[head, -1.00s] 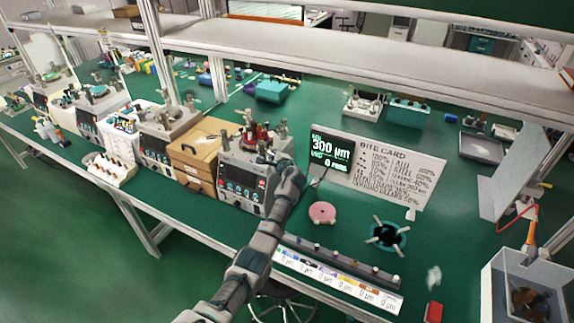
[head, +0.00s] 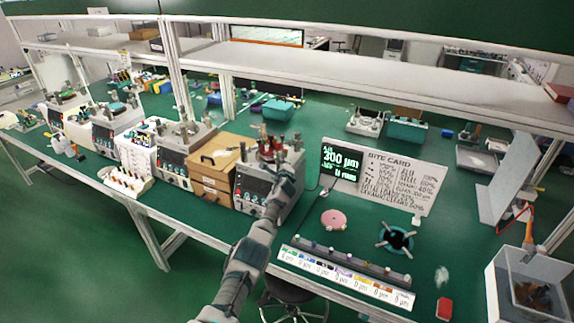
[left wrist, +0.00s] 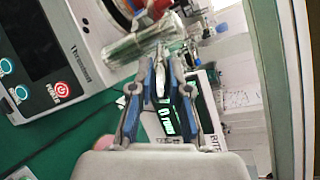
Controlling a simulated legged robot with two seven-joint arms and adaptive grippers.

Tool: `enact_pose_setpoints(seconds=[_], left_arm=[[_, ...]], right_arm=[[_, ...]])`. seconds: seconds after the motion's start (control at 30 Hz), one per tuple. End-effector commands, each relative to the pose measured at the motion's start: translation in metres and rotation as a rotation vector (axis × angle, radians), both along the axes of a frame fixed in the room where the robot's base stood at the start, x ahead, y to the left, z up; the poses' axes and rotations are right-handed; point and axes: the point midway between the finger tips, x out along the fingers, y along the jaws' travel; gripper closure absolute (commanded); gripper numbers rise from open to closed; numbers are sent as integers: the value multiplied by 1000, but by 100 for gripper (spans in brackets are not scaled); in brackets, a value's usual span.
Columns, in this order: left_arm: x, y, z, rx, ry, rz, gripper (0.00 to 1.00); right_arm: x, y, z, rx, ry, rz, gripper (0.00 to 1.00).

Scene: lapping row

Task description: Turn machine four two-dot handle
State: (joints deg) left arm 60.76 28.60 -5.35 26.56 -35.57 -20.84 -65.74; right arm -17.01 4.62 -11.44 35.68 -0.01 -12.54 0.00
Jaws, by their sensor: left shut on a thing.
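The rightmost lapping machine (head: 263,190) is a grey box with a dark front panel and metal posts on top. My left arm reaches to its upper right side in the head view. My left gripper (head: 283,165) is there, partly hidden by its own wrist. In the left wrist view, its blue-lined fingers (left wrist: 162,70) are shut on a slim pale handle (left wrist: 161,82). The handle's dots cannot be made out. The machine's panel (left wrist: 40,45) and red power button show at upper left of that view. My right gripper is not in view.
A wooden drawer box (head: 215,170) stands left of the machine. A display with a bite card (head: 385,178) stands to its right. A pink disc (head: 333,219), a teal ring (head: 396,239) and a labelled strip (head: 345,277) lie on the green bench. A shelf (head: 400,70) runs above.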

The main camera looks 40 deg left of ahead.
Motion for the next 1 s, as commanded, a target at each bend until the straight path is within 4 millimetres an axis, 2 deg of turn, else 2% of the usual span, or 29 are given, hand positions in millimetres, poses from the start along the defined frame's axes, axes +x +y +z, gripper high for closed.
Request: enact_pose_setpoints(seconds=[0.03,0.27,0.3,0.4,0.8,1.0], left_arm=[[-1,5,9,7,-11,4,100],[-1,5,10,7,-13,5,100],[-1,6,10,7,-13,5,81],[-1,5,9,6,-13,4,58],[0,-4,7,8,-7,1,58],[-8,-12,8,10,-10,4,58]], right_arm=[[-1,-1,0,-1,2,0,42],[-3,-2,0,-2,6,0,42],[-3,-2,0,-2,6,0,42],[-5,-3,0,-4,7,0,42],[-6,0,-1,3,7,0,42],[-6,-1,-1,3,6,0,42]])
